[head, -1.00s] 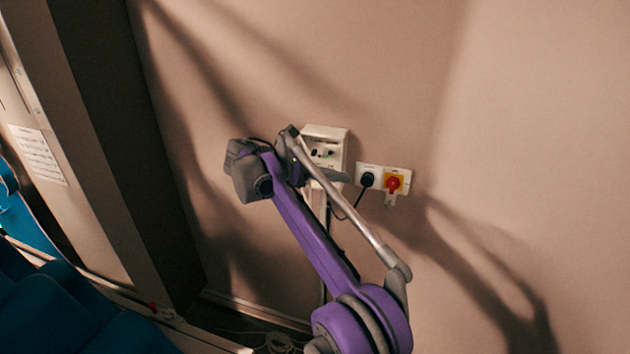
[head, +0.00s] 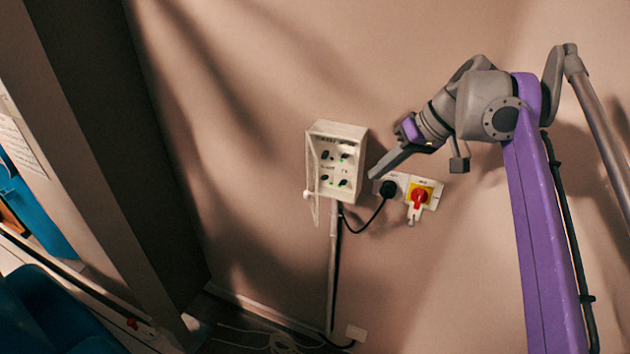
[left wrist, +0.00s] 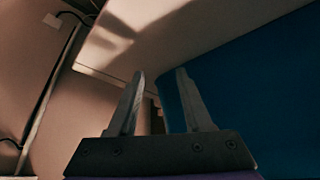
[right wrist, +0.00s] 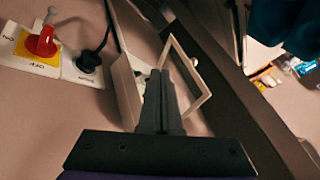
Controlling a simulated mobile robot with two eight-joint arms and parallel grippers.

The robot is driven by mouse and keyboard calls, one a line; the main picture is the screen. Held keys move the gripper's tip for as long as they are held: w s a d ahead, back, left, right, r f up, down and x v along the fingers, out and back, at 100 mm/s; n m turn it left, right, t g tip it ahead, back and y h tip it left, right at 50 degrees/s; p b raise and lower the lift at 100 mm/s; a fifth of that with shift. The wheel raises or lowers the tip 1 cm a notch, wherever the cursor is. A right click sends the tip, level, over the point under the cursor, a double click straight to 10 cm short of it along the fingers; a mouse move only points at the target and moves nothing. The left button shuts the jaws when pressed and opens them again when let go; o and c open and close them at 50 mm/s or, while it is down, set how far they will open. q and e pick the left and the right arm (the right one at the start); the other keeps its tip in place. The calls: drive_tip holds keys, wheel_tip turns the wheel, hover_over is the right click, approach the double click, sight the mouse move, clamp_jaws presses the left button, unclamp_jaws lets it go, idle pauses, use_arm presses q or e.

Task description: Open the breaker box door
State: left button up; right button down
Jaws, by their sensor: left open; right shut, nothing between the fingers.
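The breaker box (head: 357,135) is a small off-white box on the wall, with several dark switches and small green lights on its face. Its door (head: 312,205), a thin pale frame with a clear pane and a white knob, stands swung out from the box's left side. The right wrist view also shows the box (right wrist: 128,92) and the open door frame (right wrist: 204,92). My right gripper (head: 373,175) is shut and empty, just right of the box; it also shows in the right wrist view (right wrist: 160,75). My left gripper (left wrist: 160,75) is open and empty, away from the box.
Right of the box is a wall plate with a black plug (head: 389,188) and a red rotary switch on yellow (head: 419,196). A black cable hangs below. A dark pillar (head: 110,120) stands left. Blue panels (head: 40,310) fill the lower left. Cables lie on the floor.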

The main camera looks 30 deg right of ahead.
use_arm(q)
drive_tip(key=shift+f, duration=0.1)
drive_tip(key=shift+s+f+b, duration=0.2)
drive_tip(key=shift+f+b, duration=0.2)
drive_tip(key=shift+f, duration=0.05)
drive_tip(key=shift+w+r, duration=0.1)
drive_tip(key=shift+r, duration=0.1)
drive_tip(key=shift+a, duration=0.1)
use_arm(e)
drive_tip(key=w+a+f, duration=0.6)
drive_tip(key=a+f, duration=0.1)
drive_tip(key=shift+a+m+t, duration=0.3)
use_arm(q)
drive_tip(key=shift+r, duration=0.1)
use_arm(e)
drive_tip(key=shift+w+a, duration=0.1)
